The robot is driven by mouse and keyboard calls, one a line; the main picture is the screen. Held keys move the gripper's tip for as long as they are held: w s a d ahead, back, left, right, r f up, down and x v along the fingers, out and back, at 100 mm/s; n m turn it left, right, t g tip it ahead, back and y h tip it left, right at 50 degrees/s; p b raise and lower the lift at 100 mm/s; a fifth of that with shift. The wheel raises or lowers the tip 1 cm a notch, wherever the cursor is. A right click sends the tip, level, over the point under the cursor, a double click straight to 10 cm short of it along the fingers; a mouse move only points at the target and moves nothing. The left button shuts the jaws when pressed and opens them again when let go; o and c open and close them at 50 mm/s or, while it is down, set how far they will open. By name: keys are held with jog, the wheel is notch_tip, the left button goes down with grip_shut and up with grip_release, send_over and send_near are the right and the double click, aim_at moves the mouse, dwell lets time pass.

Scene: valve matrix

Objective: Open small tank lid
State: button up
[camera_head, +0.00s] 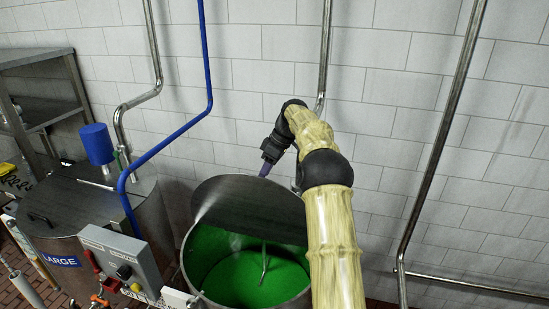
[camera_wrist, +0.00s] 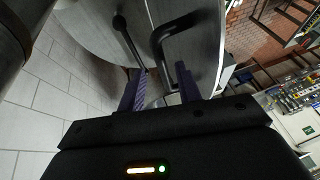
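The small tank (camera_head: 190,262) is a round steel vessel with green contents (camera_head: 240,275) showing through its uncovered front part. Its dark grey lid (camera_head: 250,204) is over the back part and looks raised; its exact tilt is hard to tell. My gripper (camera_head: 265,169) is just above and behind the lid's back edge. In the wrist view, my gripper (camera_wrist: 161,70) has its two purple fingers apart. A black handle (camera_wrist: 172,36) on a grey panel (camera_wrist: 195,50) is just beyond the fingertips, with no clear grip on it.
The large tank (camera_head: 62,262) with a blue label stands at left. A grey control box (camera_head: 122,262) is between the tanks. A blue pipe (camera_head: 168,140) and steel pipes (camera_head: 440,130) run down the tiled wall. A metal shelf (camera_head: 45,95) stands at the far left.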

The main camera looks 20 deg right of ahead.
jog(key=p+v, duration=0.1)
jog(key=v, duration=0.6)
jog(key=shift+d, duration=0.25)
jog(key=shift+r, duration=0.1)
jog(key=s+a+f+t+b, duration=0.15)
jog(key=a+b, duration=0.35)
jog(key=a, duration=0.5)
jog(key=s+a+f+t+b, duration=0.1)
jog(key=s+a+f+b, duration=0.1)
jog(key=a+b, duration=0.5)
jog(key=s+d+f+m+h+b, duration=0.2)
jog(key=s+f+m, duration=0.8)
jog(key=s+f, duration=1.7)
jog(key=s+g+h+b, duration=0.1)
jog(key=s+h+b, duration=0.1)
jog(key=s, duration=0.1)
jog(key=shift+d+h+b, duration=0.25)
jog(key=shift+h+b, duration=0.15)
